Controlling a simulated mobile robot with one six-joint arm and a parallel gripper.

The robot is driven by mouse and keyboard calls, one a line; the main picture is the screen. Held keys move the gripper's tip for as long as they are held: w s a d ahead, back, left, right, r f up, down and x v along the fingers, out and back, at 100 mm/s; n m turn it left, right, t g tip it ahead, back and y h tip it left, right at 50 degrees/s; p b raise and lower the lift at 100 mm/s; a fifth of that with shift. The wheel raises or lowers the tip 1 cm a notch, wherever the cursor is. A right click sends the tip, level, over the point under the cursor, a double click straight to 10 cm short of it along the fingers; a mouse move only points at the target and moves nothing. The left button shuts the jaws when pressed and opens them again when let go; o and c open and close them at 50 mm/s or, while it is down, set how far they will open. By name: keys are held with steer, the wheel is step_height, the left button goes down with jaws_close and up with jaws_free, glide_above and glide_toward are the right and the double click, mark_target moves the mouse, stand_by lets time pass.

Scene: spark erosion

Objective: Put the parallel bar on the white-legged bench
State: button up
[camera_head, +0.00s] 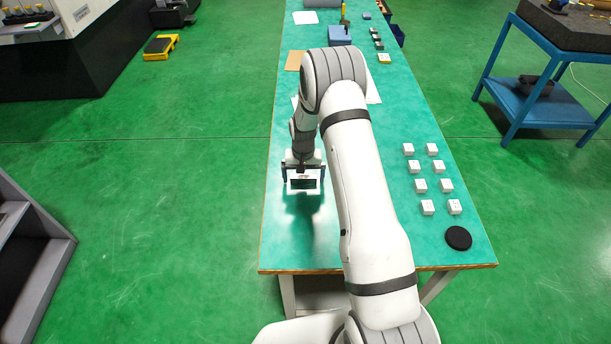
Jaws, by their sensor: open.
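The long bench (300,250) has a teal top with a wooden edge and pale legs. My gripper (303,181) points down over the left part of its near half, with its two dark fingers apart. Between and below the fingers shows a small white and dark piece (304,184). I cannot tell whether it is the parallel bar, or whether it touches the bench or the fingers. No other thing in view is clearly the parallel bar. My arm hides the middle of the bench.
Several small white blocks (420,186) stand in two columns at the right, near a black disc (458,238). A blue box (340,36), papers and small items lie at the far end. A blue cart (545,115) stands right. The near left bench top is clear.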

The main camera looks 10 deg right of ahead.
step_height(320, 180, up, 12)
steer(key=b, duration=0.3)
step_height(320, 180, up, 9)
glide_above(303, 177)
steer(key=s, duration=0.6)
steer(key=s+r+t, duration=0.1)
steer(key=s+r, duration=0.3)
steer(key=s, duration=0.5)
steer(key=s+r+n+t, duration=0.1)
steer(key=s+r, duration=0.2)
steer(key=s, duration=0.7)
steer(key=s+d+r+n+t, duration=0.1)
steer(key=s+r, duration=0.3)
steer(key=s, duration=0.5)
steer(key=shift+s+r, duration=0.25)
steer(key=shift+r, duration=0.05)
steer(key=shift+c, duration=0.3)
